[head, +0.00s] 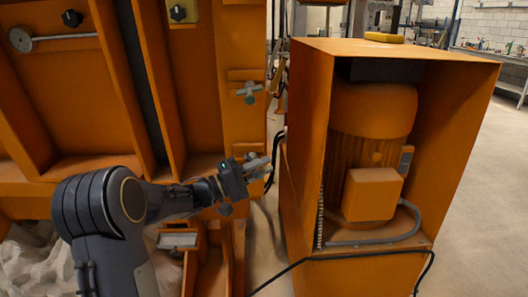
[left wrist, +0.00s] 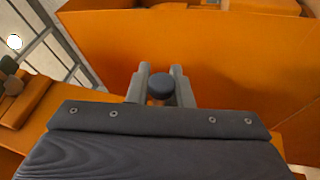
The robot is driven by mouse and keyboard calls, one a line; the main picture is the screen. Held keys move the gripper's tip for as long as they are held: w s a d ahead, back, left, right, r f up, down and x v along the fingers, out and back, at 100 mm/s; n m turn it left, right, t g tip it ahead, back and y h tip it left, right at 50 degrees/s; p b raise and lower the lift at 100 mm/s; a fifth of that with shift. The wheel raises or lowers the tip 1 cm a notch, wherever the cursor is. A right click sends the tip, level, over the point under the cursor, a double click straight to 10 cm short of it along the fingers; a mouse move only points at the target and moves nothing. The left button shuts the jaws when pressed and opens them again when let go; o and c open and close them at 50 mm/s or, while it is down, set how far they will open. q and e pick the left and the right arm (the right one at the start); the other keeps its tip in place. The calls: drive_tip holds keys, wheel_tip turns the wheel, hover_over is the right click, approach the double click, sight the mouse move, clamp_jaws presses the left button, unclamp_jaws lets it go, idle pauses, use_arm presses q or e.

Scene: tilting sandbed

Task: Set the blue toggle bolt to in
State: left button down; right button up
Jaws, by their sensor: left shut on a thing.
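My left gripper (head: 258,166) reaches in from the left to the lower part of the orange post in the head view. In the left wrist view my left gripper (left wrist: 160,88) has its two grey fingers on either side of a dark blue round knob, the blue toggle bolt (left wrist: 160,84), and is shut on it. The bolt's shaft and its seat are hidden, so I cannot tell how far in it sits. In the head view the gripper covers the bolt. My right gripper is not in view.
A grey-green toggle bolt (head: 250,91) sits higher on the same orange post (head: 243,125). An orange motor housing (head: 305,150) stands close to the right, with a narrow gap between. Black knobs (head: 72,18) are on the orange frame at the upper left.

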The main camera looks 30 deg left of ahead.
use_arm(q)
drive_tip(key=shift+s+a+m+g+h+p, duration=0.2)
drive_tip(key=shift+m+g+h+p, duration=0.15)
drive_tip(key=shift+g+h+p, duration=0.15)
drive_tip(key=shift+s+a+m+g+h+p, duration=0.1)
drive_tip(key=shift+s+m+g+h+p, duration=0.05)
drive_tip(key=shift+m+g+h+p, duration=0.3)
drive_tip(key=c, duration=1.4)
unclamp_jaws()
drive_tip(key=shift+a, duration=0.1)
drive_tip(key=shift+v, duration=3.9)
